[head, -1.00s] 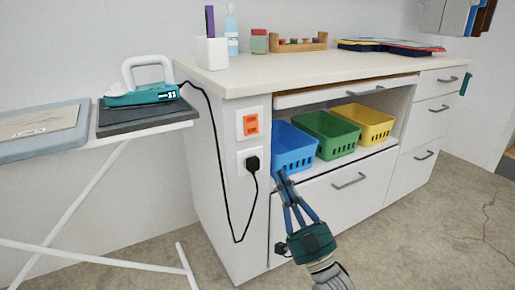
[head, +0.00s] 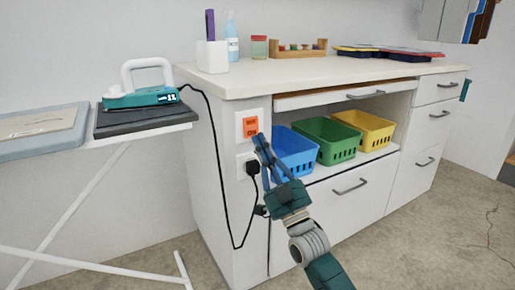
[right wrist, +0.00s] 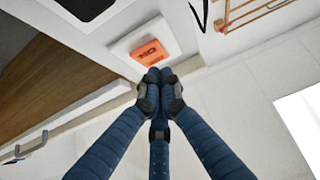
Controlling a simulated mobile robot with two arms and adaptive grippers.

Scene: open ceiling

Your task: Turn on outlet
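The orange switch (head: 250,125) sits in a white plate on the cabinet's side panel. It also shows in the right wrist view (right wrist: 151,52), with lettering on its face. Below it, a black plug (head: 252,166) is in the white outlet (head: 241,161). My right gripper (head: 259,139) is shut and empty, its fingertips together just below the switch. In the right wrist view the fingertips (right wrist: 160,76) overlap the near edge of the switch plate; I cannot tell whether they touch it. My left gripper is not in view.
A black cord runs from the plug to the teal iron (head: 142,96) on the ironing board (head: 40,148). Blue (head: 296,158), green (head: 326,142) and yellow (head: 366,130) baskets stand on the open shelf right of my gripper. The countertop (head: 290,76) is above.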

